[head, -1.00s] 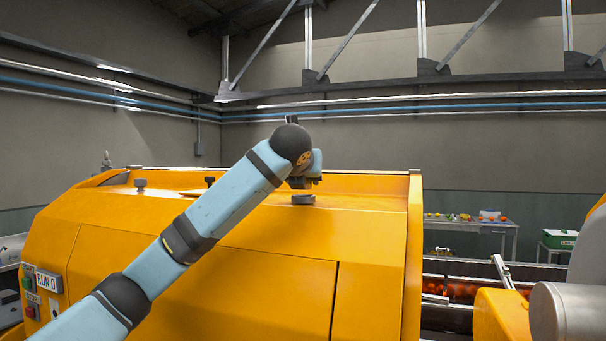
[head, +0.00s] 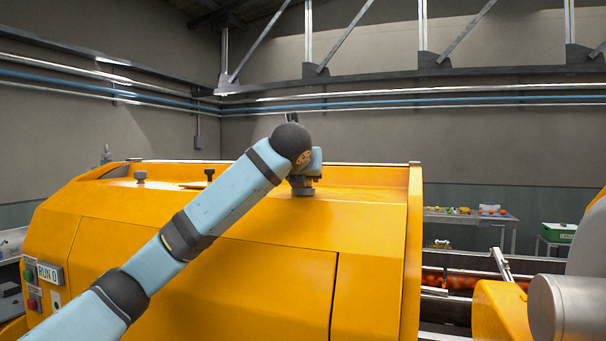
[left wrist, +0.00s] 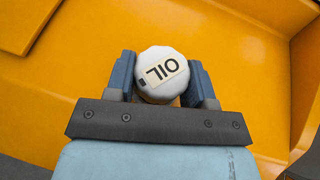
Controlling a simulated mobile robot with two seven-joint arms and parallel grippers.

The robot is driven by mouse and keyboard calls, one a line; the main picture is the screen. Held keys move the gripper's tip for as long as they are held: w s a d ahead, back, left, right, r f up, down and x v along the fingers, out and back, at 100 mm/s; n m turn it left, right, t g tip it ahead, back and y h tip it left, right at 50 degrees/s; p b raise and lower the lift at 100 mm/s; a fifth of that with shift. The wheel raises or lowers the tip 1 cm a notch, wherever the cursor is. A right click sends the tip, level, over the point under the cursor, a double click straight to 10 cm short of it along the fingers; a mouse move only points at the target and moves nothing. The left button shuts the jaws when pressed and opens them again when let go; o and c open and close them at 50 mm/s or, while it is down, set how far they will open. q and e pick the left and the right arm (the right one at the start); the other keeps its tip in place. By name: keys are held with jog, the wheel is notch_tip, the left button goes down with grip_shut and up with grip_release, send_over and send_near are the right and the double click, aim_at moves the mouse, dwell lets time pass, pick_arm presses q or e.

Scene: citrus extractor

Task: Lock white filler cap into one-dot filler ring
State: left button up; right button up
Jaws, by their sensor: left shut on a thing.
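In the left wrist view a white filler cap (left wrist: 161,75) with an "OIL" label sits between the fingers of my left gripper (left wrist: 162,84), which is shut on it. In the head view my left gripper (head: 303,180) points down over a dark filler ring (head: 303,192) on top of the orange machine. The fingers are at or just above the ring; I cannot tell whether the cap touches it. The cap is hidden in the head view. The ring is hidden under the cap in the wrist view, and its dots cannot be made out. My right gripper is not in view.
Two other dark fittings, a wide one (head: 140,176) and a narrow one (head: 210,175), stand on the machine top (head: 365,188) to the left. A raised orange edge (head: 414,215) bounds the machine on the right. A table with small items (head: 470,214) stands far behind.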

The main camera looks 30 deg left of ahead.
pick_arm(q)
jog(key=shift+f, duration=0.35)
jog(key=o, duration=1)
jog(key=shift+s+d, duration=0.1)
jog(key=shift+s, duration=0.05)
jog(key=b+v, duration=0.3)
jog(key=v, duration=1)
jog(key=shift+s, duration=0.25)
jog(key=shift+r, duration=0.1)
jog(key=shift+d, duration=0.1)
